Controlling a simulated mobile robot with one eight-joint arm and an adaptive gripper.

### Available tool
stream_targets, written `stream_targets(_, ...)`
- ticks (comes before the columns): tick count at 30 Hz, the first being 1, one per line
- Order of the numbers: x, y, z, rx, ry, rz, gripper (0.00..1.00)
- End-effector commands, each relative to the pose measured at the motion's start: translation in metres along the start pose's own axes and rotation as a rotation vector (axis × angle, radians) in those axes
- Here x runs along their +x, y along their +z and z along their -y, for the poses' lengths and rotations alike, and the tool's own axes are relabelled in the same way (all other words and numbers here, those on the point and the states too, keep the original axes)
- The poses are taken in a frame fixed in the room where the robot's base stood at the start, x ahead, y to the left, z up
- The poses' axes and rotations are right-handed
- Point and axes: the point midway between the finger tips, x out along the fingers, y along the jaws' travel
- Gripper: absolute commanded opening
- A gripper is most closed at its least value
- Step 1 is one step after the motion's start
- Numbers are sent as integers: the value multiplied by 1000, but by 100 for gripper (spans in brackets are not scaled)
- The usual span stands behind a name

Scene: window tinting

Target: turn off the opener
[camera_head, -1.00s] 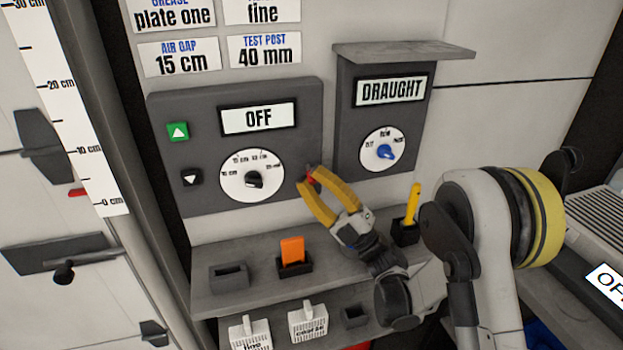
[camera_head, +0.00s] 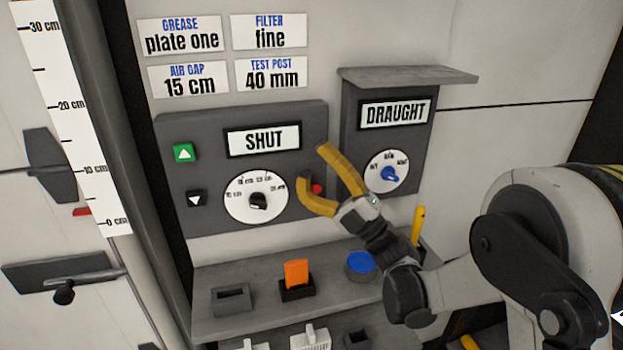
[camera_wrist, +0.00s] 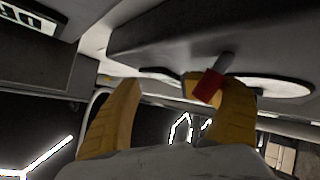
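The opener panel (camera_head: 225,198) is a dark grey box on the wall. Its display (camera_head: 263,140) reads "SHUT". It carries a green up button (camera_head: 184,153), a black down button (camera_head: 195,199), and a white dial with a black knob (camera_head: 258,201). A red-tipped lever (camera_head: 317,188) is at its right side. My gripper (camera_head: 314,164) is open with yellow fingers, and the red tip shows between them. In the wrist view, the red tip on its grey stem (camera_wrist: 208,86) appears in front of the right finger; whether they touch is unclear.
A draught panel (camera_head: 353,150) with a blue knob and a projecting top ledge (camera_head: 405,76) is close right of my gripper. Below is a shelf (camera_head: 215,318) with an orange piece (camera_head: 297,273), a blue round object (camera_head: 361,263) and a yellow stick (camera_head: 417,222).

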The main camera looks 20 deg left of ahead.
Motion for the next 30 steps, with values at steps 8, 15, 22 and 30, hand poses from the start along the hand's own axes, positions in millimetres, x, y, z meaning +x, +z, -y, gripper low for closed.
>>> stream_targets(8, 2, 5, -9, -6, 10, 11, 38)
stream_targets(15, -4, 1, -13, -6, 6, 8, 38)
stream_targets(22, -18, -5, -23, -5, 6, 8, 38)
stream_targets(30, -33, -12, -35, -6, 4, 8, 38)
